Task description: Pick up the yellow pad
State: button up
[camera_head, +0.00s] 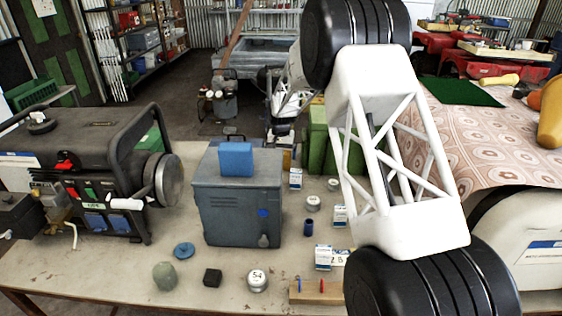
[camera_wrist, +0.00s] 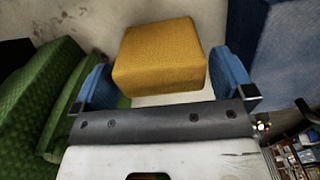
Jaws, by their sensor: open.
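The yellow pad (camera_wrist: 158,58) is a block with a textured face, seen in the wrist view just beyond my palm. My gripper (camera_wrist: 166,80) is open, with one blue finger on each side of the pad. In the head view I cannot make out the pad clearly, and my own arm covers much of the middle.
A green textured object (camera_wrist: 40,90) stands close to the left finger, and a blue-grey surface (camera_wrist: 285,50) is close to the right one. In the head view, a grey metal box (camera_head: 237,205) bears a blue block (camera_head: 236,159). A generator (camera_head: 85,175) stands left on the bench.

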jog(key=c, duration=0.7)
jog(key=shift+r, duration=0.1)
jog(key=shift+r, duration=4.9)
